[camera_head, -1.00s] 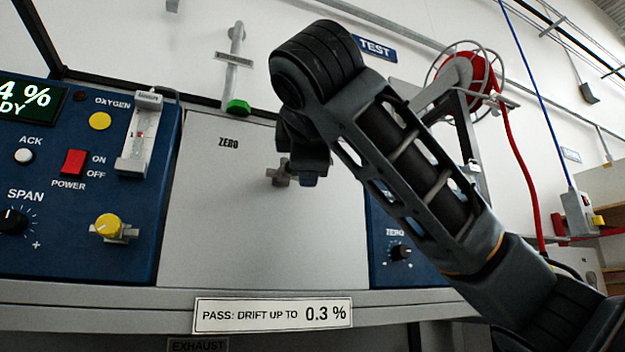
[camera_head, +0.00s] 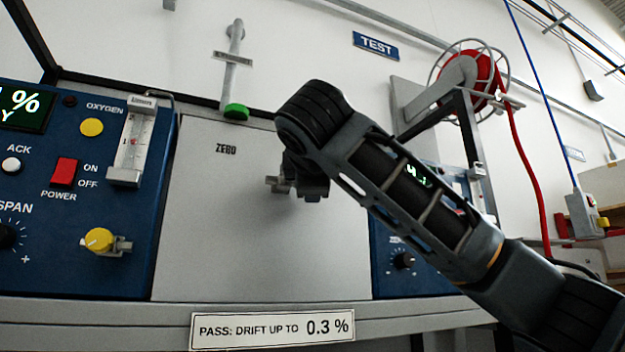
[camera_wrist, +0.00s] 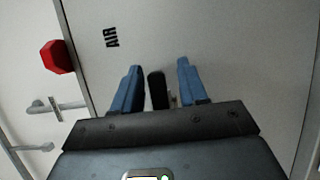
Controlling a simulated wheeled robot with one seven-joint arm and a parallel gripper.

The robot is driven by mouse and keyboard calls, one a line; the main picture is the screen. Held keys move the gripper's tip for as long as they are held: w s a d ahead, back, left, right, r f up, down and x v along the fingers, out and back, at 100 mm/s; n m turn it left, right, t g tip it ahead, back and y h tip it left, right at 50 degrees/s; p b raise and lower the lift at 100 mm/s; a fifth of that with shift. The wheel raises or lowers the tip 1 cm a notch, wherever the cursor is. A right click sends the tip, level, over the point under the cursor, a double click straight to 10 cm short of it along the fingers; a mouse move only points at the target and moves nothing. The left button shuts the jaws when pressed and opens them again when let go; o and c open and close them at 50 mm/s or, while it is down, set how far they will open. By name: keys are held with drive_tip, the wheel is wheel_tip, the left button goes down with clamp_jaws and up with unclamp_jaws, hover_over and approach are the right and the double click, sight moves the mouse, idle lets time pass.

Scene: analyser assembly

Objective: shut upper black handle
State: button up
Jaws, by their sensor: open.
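In the wrist view a short black handle (camera_wrist: 156,90) stands between the two blue fingers of my gripper (camera_wrist: 158,75), on a pale panel marked AIR. My gripper is open, with a finger on either side of the handle. The handle is closer to the left finger, and I cannot tell whether they touch. A small metal piece shows beside its base; the lower part of the handle is hidden by my gripper body. In the head view my arm hides most of my gripper, and I cannot make out the black handle there.
A red knob (camera_wrist: 58,57) and grey pipework (camera_wrist: 45,106) lie left of the AIR panel. In the head view a pale ZERO panel (camera_head: 225,230) stands beside a blue control panel (camera_head: 60,215). A green knob (camera_head: 236,111) sits above it; a hose reel (camera_head: 485,78) is at right.

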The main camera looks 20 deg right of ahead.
clamp_jaws()
drive_tip(key=shift+f, duration=0.15)
idle(0.4)
drive_tip(key=f+m, duration=0.1)
drive_tip(key=m, duration=0.1)
drive_tip(key=m+g+y+b, duration=0.1)
drive_tip(key=m, duration=0.1)
drive_tip(key=a+f+m+g+y+b, duration=0.1)
drive_tip(key=shift+f+m, duration=0.35)
drive_tip(key=shift+m, duration=0.05)
drive_tip(key=a+m+y, duration=0.1)
drive_tip(key=m, duration=0.1)
drive_tip(key=f+m+y, duration=0.1)
drive_tip(key=shift+a+f+m+g+y, duration=0.2)
drive_tip(key=shift+a+m+g+y, duration=0.1)
drive_tip(key=shift+a+m+g, duration=0.1)
drive_tip(key=shift+a+f+m+y+p, duration=0.15)
drive_tip(key=shift+a+m+y, duration=0.4)
drive_tip(key=shift+m, duration=0.35)
drive_tip(key=shift+a+f+m+y+p, duration=0.15)
drive_tip(key=shift+a+m+y, duration=0.2)
drive_tip(key=shift+m+y, duration=0.45)
drive_tip(key=shift+r, duration=0.1)
